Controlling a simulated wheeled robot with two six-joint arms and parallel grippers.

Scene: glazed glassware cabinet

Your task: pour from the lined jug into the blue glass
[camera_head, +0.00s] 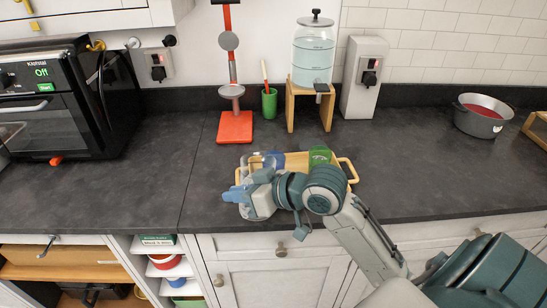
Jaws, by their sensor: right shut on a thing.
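My right gripper (242,192) reaches in from the lower right to the left end of a wooden tray (342,162) on the dark counter. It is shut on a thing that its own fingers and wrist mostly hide. A clear, pale vessel (252,161) shows just behind the fingers; it may be the lined jug, but its lines are too small to make out. A blue glass (275,158) stands just right of it, its lower part hidden by my arm. A green cup (319,156) with a pale mark stands at the tray's right. My left gripper is out of view.
A red stand (235,127), a green holder (269,102) and a clear dispenser (314,52) on a wooden stand are at the back. A black oven (60,105) stands left and a grey pot (480,116) right. The counter left of the tray is clear.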

